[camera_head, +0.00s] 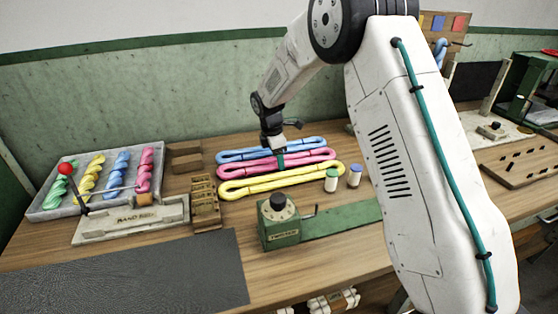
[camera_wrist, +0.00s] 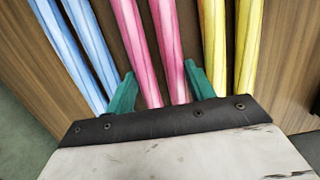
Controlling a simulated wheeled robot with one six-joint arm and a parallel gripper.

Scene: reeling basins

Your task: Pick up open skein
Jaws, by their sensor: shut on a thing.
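Three open skeins lie side by side on the wooden table: a blue one (camera_head: 245,155), a pink one (camera_head: 240,170) and a yellow one (camera_head: 270,185). My gripper (camera_head: 281,160) is down at the middle of the pink skein. In the wrist view, its green fingers (camera_wrist: 160,90) stand on both sides of the two pink strands (camera_wrist: 170,45) and are shut on them. The blue strands (camera_wrist: 88,45) pass outside the left finger, and the yellow strands (camera_wrist: 230,45) outside the right finger. The fingertips are partly hidden in the head view.
A grey tray (camera_head: 40,213) of twisted skeins stands at the left. A green twister device (camera_head: 280,232) and two small jars, one green-capped (camera_head: 331,181) and one blue-capped (camera_head: 354,177), are in front of the skeins. A wooden rack (camera_head: 205,203) is left of them. A dark mat (camera_head: 130,275) lies clear.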

